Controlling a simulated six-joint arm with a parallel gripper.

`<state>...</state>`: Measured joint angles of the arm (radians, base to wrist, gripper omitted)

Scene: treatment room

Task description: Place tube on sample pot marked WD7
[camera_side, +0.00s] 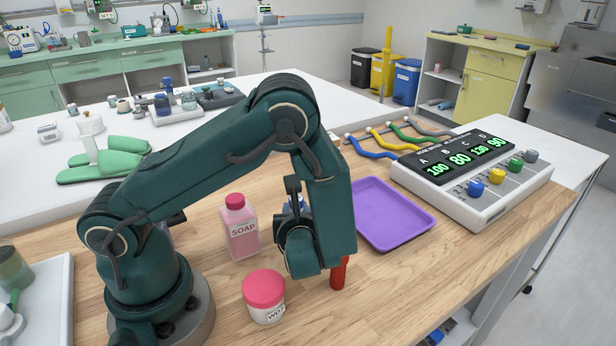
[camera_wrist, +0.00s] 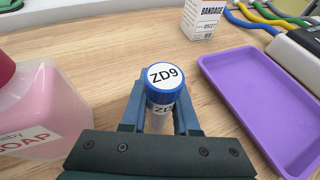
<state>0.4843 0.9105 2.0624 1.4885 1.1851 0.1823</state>
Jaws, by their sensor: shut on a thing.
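A white sample pot (camera_side: 264,308) with a pink-red lid stands on the wooden table in front of my arm. Its label starts with WD; the last character looks like a 7. My gripper (camera_wrist: 160,120) is shut on a small translucent container with a blue cap (camera_wrist: 166,77) marked ZD9. In the side view my arm hides most of the gripper and this container; a bit of blue shows there. A red upright cylinder (camera_side: 338,275), possibly a tube, shows right of the pot, its top hidden by my arm. I cannot tell whether the ZD9 container touches the table.
A pink soap bottle (camera_side: 239,226) stands left of my gripper. A purple tray (camera_side: 405,232) lies to the right, beside a display box (camera_side: 480,195) with coloured knobs. A bandage box (camera_wrist: 202,18) stands behind. The table front between pot and red cylinder is clear.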

